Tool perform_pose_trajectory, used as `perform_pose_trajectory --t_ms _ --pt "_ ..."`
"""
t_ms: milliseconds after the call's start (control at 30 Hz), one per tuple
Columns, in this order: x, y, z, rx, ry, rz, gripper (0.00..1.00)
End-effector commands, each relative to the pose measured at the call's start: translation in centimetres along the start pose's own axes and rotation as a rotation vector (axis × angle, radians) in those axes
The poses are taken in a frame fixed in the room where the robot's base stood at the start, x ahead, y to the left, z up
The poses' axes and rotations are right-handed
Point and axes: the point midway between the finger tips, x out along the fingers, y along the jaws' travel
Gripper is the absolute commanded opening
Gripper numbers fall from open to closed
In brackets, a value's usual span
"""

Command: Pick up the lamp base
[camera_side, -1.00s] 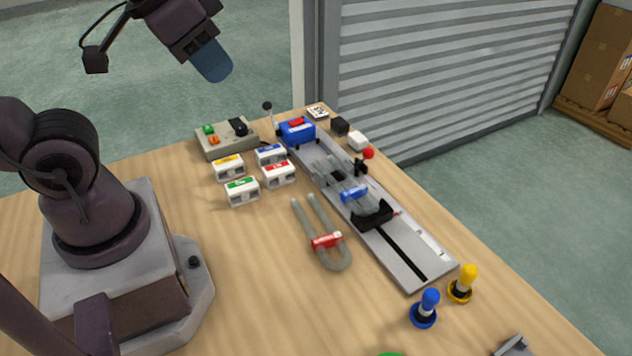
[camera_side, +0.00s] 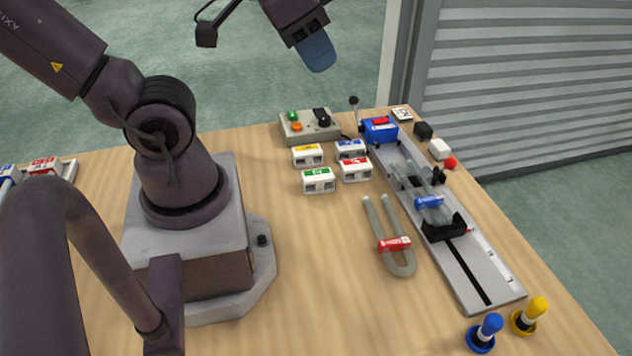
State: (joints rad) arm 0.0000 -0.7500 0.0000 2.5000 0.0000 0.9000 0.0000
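Several small white blocks with coloured labels, which may be lamp bases, sit grouped on the table: a yellow-labelled block (camera_side: 307,155), a blue-labelled block (camera_side: 351,149), a red-labelled block (camera_side: 355,170) and a green-labelled block (camera_side: 318,181). I cannot tell which one the task means. My gripper (camera_side: 318,55) shows at the top with a blue fingertip pointing down. It is high above the table and apart from the blocks. I see it from one side, so its opening is hidden. Nothing held shows in it.
A grey control box (camera_side: 310,127) stands behind the blocks. A U-shaped tube with a red band (camera_side: 393,246) lies in front. A long rail fixture (camera_side: 480,275) holds another tube. Blue (camera_side: 485,332) and yellow (camera_side: 530,315) knobbed pieces stand at front right. More white blocks (camera_side: 52,166) are at left.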

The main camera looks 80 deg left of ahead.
Motion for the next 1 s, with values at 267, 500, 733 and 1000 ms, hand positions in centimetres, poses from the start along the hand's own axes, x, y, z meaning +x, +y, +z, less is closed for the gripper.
perform_pose_trajectory --t_ms 267,500,733,1000 --pt "0.0 0.0 0.0 0.000 0.000 0.000 0.76" --pt "0.0 0.0 0.0 0.000 0.000 0.000 0.85" --pt "1.8 1.2 0.5 0.051 -0.092 0.044 0.85" --pt "9.8 2.8 3.6 -0.094 -0.462 0.136 0.85"
